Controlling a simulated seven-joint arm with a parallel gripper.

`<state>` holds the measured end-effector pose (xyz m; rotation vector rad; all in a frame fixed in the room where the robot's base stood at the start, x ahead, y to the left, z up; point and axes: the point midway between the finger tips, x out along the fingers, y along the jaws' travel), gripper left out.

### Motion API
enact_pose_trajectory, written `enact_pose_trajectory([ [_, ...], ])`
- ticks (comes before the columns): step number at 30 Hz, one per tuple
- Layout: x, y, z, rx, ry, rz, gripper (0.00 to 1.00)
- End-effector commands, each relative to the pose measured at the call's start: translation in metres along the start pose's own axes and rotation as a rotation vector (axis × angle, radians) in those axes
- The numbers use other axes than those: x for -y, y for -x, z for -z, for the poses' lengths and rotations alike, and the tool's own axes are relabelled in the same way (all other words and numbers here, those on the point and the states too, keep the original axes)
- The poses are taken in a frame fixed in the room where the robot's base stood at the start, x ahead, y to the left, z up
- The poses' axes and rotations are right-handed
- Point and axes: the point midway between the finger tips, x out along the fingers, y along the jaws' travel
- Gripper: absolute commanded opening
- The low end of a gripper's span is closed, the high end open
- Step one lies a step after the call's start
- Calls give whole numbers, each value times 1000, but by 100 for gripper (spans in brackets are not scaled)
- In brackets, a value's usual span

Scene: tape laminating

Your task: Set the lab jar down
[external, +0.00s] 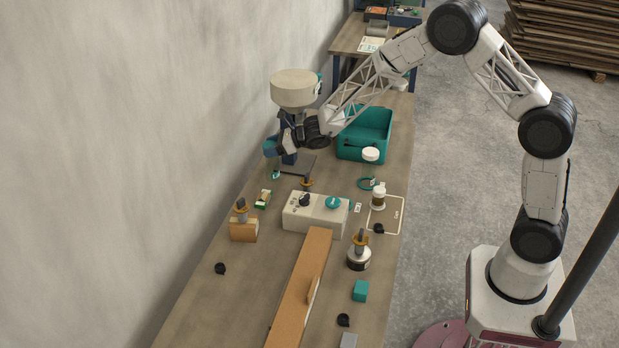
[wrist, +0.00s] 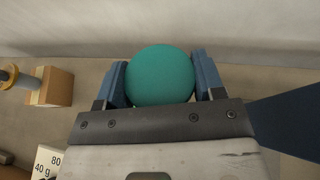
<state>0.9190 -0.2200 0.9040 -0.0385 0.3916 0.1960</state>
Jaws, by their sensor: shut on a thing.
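My gripper (external: 276,144) is at the far left part of the bench, beside the wall. It is shut on the lab jar (external: 270,150), of which a teal top shows in the external view. In the wrist view the jar's round teal lid (wrist: 160,73) sits between the two blue fingers of my gripper (wrist: 160,82), one on each side. The jar's lower body is hard to make out, and I cannot tell whether its base touches the bench.
A stand with a cream round top (external: 295,88) is right behind my gripper. A control box (external: 315,213) and cardboard block (external: 244,231) lie nearer. Bare bench (external: 215,300) shows at front left.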

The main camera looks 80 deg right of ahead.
Motion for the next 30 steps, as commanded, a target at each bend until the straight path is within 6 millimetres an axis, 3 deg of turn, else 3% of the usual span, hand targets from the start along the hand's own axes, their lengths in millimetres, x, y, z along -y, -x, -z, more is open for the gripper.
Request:
enact_pose_trajectory([
  [6, 0, -7, 17, 0, -1, 1, 20],
  [20, 0, -9, 21, 0, 0, 1, 20],
  [21, 0, -9, 21, 0, 0, 1, 67],
  [25, 0, -9, 21, 0, 0, 1, 87],
  [30, 0, -8, 21, 0, 0, 1, 88],
])
